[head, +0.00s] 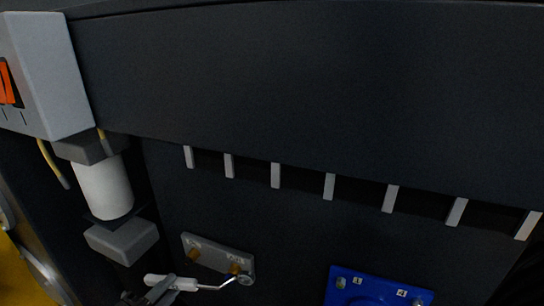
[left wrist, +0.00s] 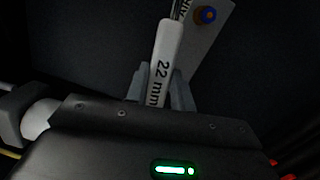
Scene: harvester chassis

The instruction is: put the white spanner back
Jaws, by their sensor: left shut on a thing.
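The white spanner (head: 172,283) has a white handle and a thin metal shaft that runs right to a small ring end. Its handle, marked "22 mm", shows in the left wrist view (left wrist: 164,58). My left gripper (head: 157,290) is shut on the handle; its two fingers flank it in the left wrist view (left wrist: 160,88). A grey holder plate (head: 216,253) with two brass pegs is on the dark panel. The ring end is at the plate's lower right corner, by the right peg (head: 235,268); I cannot tell whether it touches. My right gripper is out of view.
A blue plate (head: 375,290) with numbered labels is at the lower right. A white cylinder (head: 104,188) between grey blocks stands at the left, below a grey box (head: 45,75) with an orange switch. A slotted row crosses the dark chassis above.

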